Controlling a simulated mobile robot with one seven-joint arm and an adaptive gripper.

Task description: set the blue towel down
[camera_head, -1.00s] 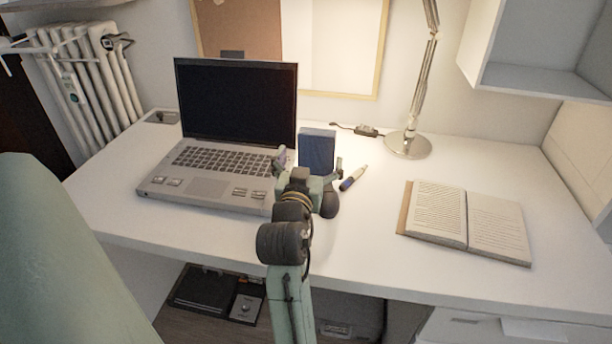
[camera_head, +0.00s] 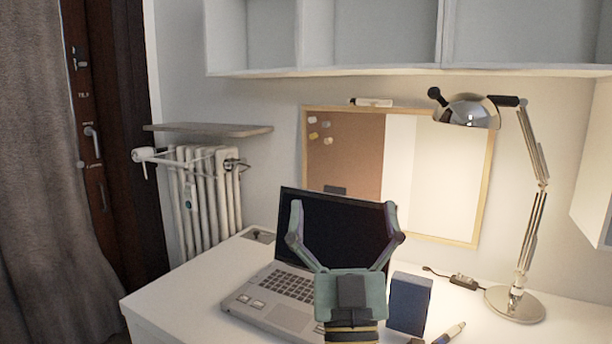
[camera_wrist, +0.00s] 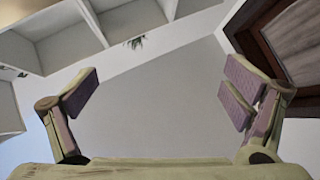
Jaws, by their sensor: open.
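The blue towel (camera_head: 409,303) is a stiff, upright dark blue block with a lighter side. It stands on the white desk (camera_head: 185,290), just right of the laptop, in the head view. My gripper (camera_head: 343,208) is wide open, fingers pointing up, in front of the laptop screen and up and left of the towel. Nothing is between its fingers. The wrist view shows the same open fingers (camera_wrist: 162,92) against wall and ceiling, with no towel in sight.
An open silver laptop (camera_head: 262,312) lies behind my gripper. A pen (camera_head: 449,333) lies right of the towel. A desk lamp (camera_head: 515,304) stands farther right. A corkboard (camera_head: 345,160) hangs behind, and shelves (camera_head: 385,72) run overhead. A radiator (camera_head: 205,200) is at the left.

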